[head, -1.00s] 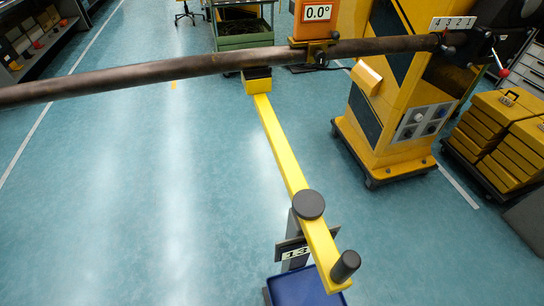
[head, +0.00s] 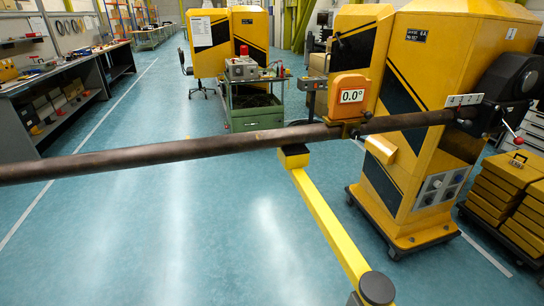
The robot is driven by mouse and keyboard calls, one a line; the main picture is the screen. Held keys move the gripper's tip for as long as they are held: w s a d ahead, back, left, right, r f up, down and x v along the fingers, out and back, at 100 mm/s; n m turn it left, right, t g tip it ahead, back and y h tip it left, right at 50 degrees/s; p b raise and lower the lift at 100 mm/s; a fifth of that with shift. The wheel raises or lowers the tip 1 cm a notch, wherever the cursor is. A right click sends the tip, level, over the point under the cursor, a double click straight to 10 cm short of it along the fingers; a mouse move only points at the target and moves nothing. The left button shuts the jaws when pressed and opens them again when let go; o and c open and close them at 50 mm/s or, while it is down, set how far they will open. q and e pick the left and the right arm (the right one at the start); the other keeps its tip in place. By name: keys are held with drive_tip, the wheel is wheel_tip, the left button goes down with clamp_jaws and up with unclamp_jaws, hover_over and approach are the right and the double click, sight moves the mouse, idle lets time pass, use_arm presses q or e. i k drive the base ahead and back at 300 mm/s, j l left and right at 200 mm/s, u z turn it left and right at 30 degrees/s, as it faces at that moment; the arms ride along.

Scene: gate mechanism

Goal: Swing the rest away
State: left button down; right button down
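The rest is a long yellow swing arm (head: 326,216). Its far end (head: 294,158) sits under a dark metal bar (head: 180,153) that crosses the view. I cannot tell whether it touches the bar. Its near end has a round dark pivot cap (head: 377,287) at the bottom edge; anything nearer than that is out of frame. The bar runs from the left edge to a yellow machine (head: 440,110) at the right. An orange display (head: 350,96) above the bar reads 0.0°. Neither of my grippers is in view.
A green cart (head: 254,112) stands behind the bar. Yellow cases (head: 508,190) sit on a dolly at the right. A workbench (head: 75,75) lines the left wall. The teal floor (head: 150,235) left of the rest is clear.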

sight(373, 288)
drive_tip(key=j+u, duration=0.1)
drive_tip(key=j, duration=0.55)
drive_tip(key=i+j+u, duration=0.15)
drive_tip(key=j, duration=0.5)
